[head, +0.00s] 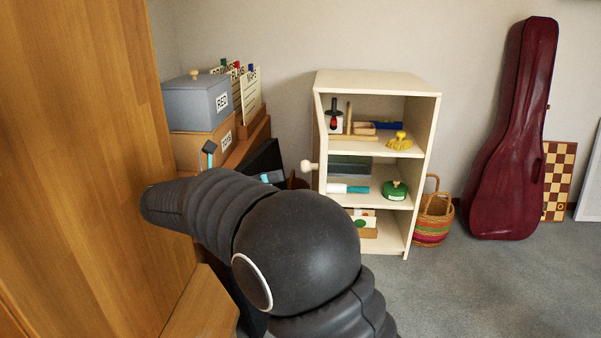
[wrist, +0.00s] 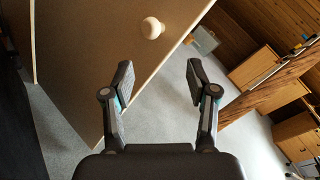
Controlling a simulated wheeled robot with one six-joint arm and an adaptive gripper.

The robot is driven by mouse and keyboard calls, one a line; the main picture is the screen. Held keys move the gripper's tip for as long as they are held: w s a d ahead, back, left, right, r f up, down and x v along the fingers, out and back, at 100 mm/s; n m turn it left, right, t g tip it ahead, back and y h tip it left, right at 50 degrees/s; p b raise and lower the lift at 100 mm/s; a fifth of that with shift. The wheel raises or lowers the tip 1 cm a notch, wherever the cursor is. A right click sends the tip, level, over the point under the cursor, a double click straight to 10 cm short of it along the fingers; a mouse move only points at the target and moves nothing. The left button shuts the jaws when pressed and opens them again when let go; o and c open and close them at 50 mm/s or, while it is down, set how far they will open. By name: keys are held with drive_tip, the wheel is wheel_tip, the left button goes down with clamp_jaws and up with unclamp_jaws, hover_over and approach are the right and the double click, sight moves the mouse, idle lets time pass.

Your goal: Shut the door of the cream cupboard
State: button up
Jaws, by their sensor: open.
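The cream cupboard (head: 376,82) stands against the back wall with its shelves exposed. Its door (head: 318,135) stands open at the cupboard's left side, seen nearly edge-on, with a round pale knob (head: 308,165) sticking out to the left. In the wrist view the door's face (wrist: 95,45) fills the upper left, and the knob (wrist: 152,28) shows beyond my fingertips. My gripper (wrist: 160,74) is open and empty, its fingers apart with the door's edge passing between them in the picture. I cannot tell whether a finger touches the door. In the head view my arm hides the door's lower part.
The shelves hold several items, including a green round object (head: 395,190) and a yellow one (head: 399,141). A woven basket (head: 433,218) and a dark red instrument case (head: 510,140) stand to the right. Boxes (head: 198,103) and a wooden panel (head: 85,150) are at left. Carpet at right front is clear.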

drive_tip(key=w+d+n+b, duration=0.1)
drive_tip(key=w+d+b, duration=0.1)
drive_tip(key=w+d, duration=0.4)
drive_tip(key=shift+w+d+f+t, duration=0.2)
drive_tip(key=shift+w+d+t, duration=0.2)
drive_tip(key=shift+w, duration=0.3)
clamp_jaws()
